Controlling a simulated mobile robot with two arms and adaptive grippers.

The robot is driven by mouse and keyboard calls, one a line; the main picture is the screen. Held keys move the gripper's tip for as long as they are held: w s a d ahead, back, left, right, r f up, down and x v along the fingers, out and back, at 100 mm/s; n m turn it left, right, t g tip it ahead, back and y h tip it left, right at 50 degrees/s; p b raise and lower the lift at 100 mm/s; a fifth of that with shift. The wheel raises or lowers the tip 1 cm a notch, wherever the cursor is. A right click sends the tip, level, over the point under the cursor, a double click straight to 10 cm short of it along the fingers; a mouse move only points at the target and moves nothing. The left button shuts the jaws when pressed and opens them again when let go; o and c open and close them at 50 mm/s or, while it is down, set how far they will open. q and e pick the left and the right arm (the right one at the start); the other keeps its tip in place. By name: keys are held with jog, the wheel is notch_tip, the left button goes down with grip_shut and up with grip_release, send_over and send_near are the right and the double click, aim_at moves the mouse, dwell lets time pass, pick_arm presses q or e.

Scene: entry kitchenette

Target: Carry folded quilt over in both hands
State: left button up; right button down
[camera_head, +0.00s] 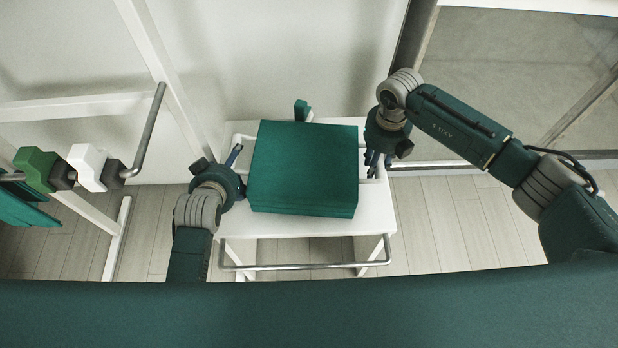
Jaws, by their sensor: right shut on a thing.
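The folded quilt (304,165) is a thick green square block lying flat on a white stand (300,228). A white bar handle (363,145) shows along the quilt's right side. My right gripper (375,166) is at that side, with its fingers pointing down, shut on the white handle just beside the quilt. My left gripper (235,157) is low at the quilt's left side, close to a similar white bar (243,138). Its fingers are small and partly hidden, so I cannot tell whether they are open.
A small green upright piece (302,110) stands behind the quilt. A metal rail (305,266) runs along the stand's front. At left is a white rack (75,108) with a metal bar and hanging green items. A glass panel (520,85) stands at right. Wood floor shows on both sides.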

pick_arm(q)
jog(key=shift+a, duration=0.45)
pick_arm(e)
jog(key=shift+d, duration=0.45)
pick_arm(q)
jog(key=shift+s+r, duration=0.1)
jog(key=shift+r, duration=0.1)
pick_arm(e)
jog(key=shift+a+r, duration=0.1)
jog(key=shift+a, duration=0.25)
pick_arm(q)
jog(key=v, duration=1.1)
jog(key=shift+s+d, duration=0.35)
jog(key=shift+d, duration=0.1)
jog(key=o, duration=0.6)
jog(key=shift+c, duration=0.2)
pick_arm(e)
jog(key=shift+a, duration=0.1)
pick_arm(q)
jog(key=shift+r, duration=0.1)
